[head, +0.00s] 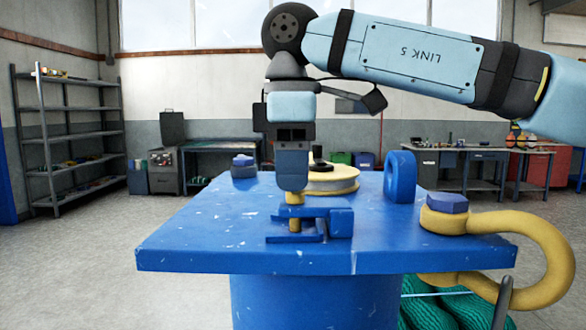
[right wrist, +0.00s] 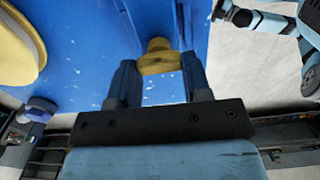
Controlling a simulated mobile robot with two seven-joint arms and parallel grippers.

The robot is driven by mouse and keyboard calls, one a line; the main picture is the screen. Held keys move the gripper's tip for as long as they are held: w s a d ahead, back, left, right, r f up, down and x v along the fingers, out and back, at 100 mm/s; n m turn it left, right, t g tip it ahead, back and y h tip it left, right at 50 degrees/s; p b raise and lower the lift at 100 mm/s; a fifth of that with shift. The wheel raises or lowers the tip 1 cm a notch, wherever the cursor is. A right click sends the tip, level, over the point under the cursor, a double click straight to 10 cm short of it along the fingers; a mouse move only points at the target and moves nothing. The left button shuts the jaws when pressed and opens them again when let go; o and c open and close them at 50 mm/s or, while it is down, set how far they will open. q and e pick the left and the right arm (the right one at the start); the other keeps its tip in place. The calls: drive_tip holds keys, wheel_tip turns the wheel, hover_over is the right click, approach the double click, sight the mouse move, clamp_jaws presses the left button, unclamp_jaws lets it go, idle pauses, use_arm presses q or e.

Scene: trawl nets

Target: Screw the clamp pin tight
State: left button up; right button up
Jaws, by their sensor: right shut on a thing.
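The yellow clamp pin (head: 295,224) stands upright in the blue clamp (head: 340,222) on the blue stand's top, near its front edge. My right gripper (head: 293,190) points straight down from above and is shut on the upper end of the pin. In the right wrist view the yellow pin (right wrist: 157,57) shows between the two fingertips of my right gripper (right wrist: 159,68). The pin's top is partly hidden by the fingers in the head view. I cannot tell how deep its thread sits.
The blue stand top (head: 200,225) carries a yellow disc (head: 330,181) with a black knob behind the clamp, a blue ring (head: 400,177), and a yellow shackle (head: 545,240) at the right edge. A blue bolt (head: 243,166) stands at the back left. Green netting (head: 440,308) lies below right.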

drive_tip(key=shift+r, duration=0.15)
drive_tip(key=o, duration=0.9)
drive_tip(key=shift+r, duration=0.25)
wheel_tip(320, 180, up, 7)
drive_tip(key=shift+r+p, duration=0.1)
drive_tip(key=shift+p, duration=0.8)
use_arm(q)
drive_tip(key=shift+s+a+f+g+y+p, duration=0.3)
drive_tip(key=shift+a+f, duration=0.1)
drive_tip(key=shift+f, duration=0.15)
drive_tip(key=shift+s+a+f+g+y+p, duration=0.3)
drive_tip(key=shift+a+f, duration=0.1)
drive_tip(key=shift+f, duration=0.15)
use_arm(e)
wheel_tip(320, 180, up, 6)
